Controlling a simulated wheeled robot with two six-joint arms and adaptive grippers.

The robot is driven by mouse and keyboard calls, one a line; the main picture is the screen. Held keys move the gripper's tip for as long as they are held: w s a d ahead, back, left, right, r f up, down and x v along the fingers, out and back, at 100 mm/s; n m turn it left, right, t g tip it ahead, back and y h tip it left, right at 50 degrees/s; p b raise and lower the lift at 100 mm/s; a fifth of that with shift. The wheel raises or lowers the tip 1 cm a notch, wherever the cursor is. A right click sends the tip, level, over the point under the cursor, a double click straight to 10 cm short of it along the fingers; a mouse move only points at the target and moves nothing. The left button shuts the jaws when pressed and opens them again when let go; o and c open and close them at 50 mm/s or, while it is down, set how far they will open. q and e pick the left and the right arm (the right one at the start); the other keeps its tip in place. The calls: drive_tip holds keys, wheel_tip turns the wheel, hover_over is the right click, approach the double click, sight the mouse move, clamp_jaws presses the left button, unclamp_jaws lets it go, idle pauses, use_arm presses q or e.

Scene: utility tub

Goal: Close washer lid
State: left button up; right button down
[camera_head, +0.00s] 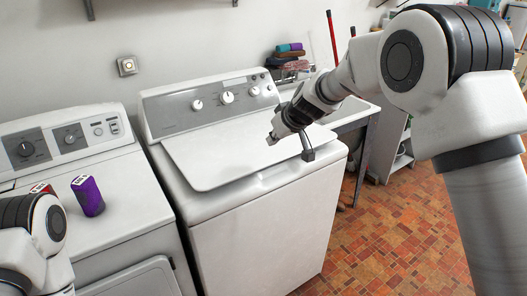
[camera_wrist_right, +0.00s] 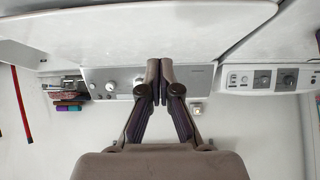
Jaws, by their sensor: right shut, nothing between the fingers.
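The white washer (camera_head: 262,235) stands in the middle of the head view, with its grey dial panel at the back. Its lid (camera_head: 215,158) lies low and nearly level over the top. Its front edge appears slightly above the body, but I cannot tell how large the gap is. My right gripper (camera_head: 308,154) is shut and empty, at the lid's right front edge; I cannot tell whether it touches. In the right wrist view, the shut fingers (camera_wrist_right: 159,68) point toward a broad white surface, and the dial panel (camera_wrist_right: 110,82) shows behind them. My left gripper is out of view.
A second white appliance (camera_head: 125,200) stands close on the left with a purple can (camera_head: 88,195) on top. Tiled floor (camera_head: 385,240) is open at the right.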

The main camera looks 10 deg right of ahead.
drive_tip(key=p, duration=0.3)
hover_over(258, 165)
drive_tip(key=s+d, duration=0.1)
drive_tip(key=s, duration=0.2)
wheel_tip(258, 165, down, 6)
drive_tip(key=r, duration=0.1)
drive_tip(key=f, duration=0.2)
drive_tip(key=w+f, duration=0.1)
drive_tip(key=f, duration=0.2)
drive_tip(key=shift+f, duration=0.3)
drive_tip(key=shift+s, duration=0.1)
drive_tip(key=f+b, duration=0.5)
drive_tip(key=b, duration=0.1)
drive_tip(key=shift+s, duration=0.2)
drive_tip(key=shift+s+d+f+b, duration=0.1)
drive_tip(key=shift+s+b, duration=0.05)
drive_tip(key=shift+b, duration=0.35)
drive_tip(key=shift+s, duration=0.15)
